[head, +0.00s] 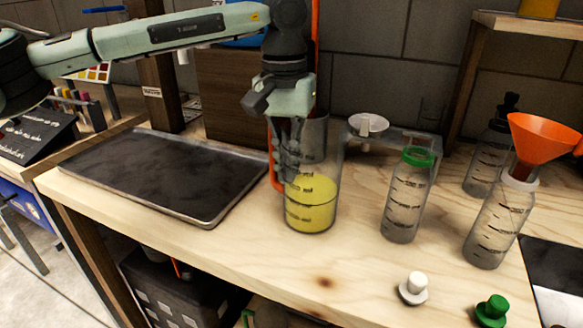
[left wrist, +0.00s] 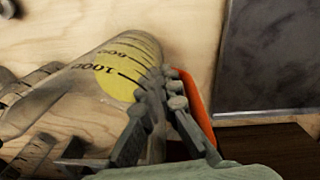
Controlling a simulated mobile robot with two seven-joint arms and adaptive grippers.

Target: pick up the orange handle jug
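The clear jug (head: 312,215) stands upright on the wooden bench, with yellow liquid in its lower part and black graduation marks. Its orange handle (head: 276,165) is on its left side. My left gripper (head: 291,172) points down at the handle side, its fingers between handle and jug wall in the picture. The left wrist view shows the fingers (left wrist: 168,88) close together beside the jug (left wrist: 85,85), with the orange handle (left wrist: 200,105) just right of them. Whether they grip anything is unclear. My right gripper is not in view.
A dark metal tray (head: 215,213) lies left of the jug. A green-ringed bottle (head: 404,205) and a bottle (head: 495,225) with an orange funnel (head: 541,139) stand right. White (head: 414,287) and green (head: 492,309) stoppers lie in front. A clear stand with a white dish (head: 368,124) is behind.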

